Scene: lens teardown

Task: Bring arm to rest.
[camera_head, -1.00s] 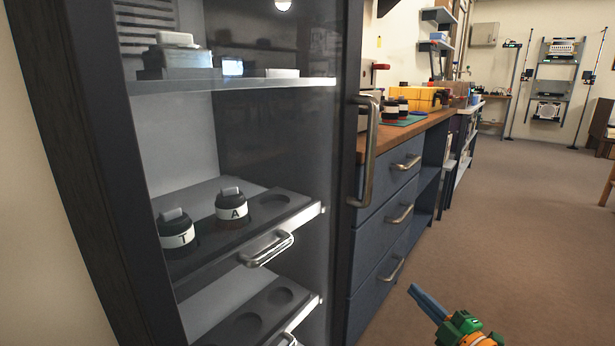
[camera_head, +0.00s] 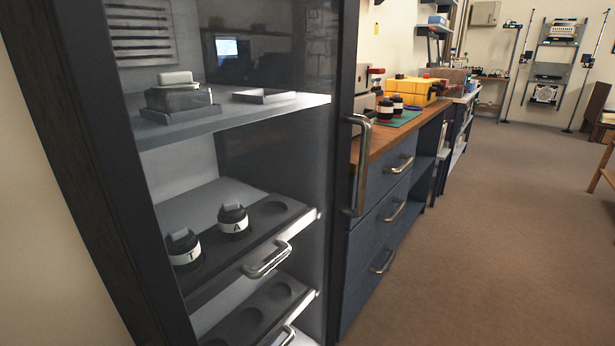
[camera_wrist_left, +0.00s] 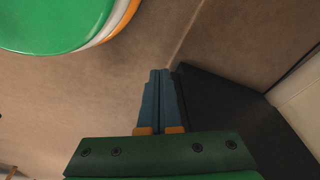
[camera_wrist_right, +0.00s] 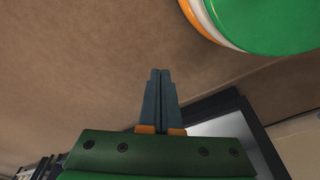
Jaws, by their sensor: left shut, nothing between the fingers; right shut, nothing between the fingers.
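My left gripper (camera_wrist_left: 158,98) is shut and empty in the left wrist view, its two blue-grey fingers together over brown floor. My right gripper (camera_wrist_right: 158,98) is shut and empty in the right wrist view, also over brown floor. Neither gripper shows in the head view.
A dark cabinet with a glass front (camera_head: 345,200) stands close at left.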

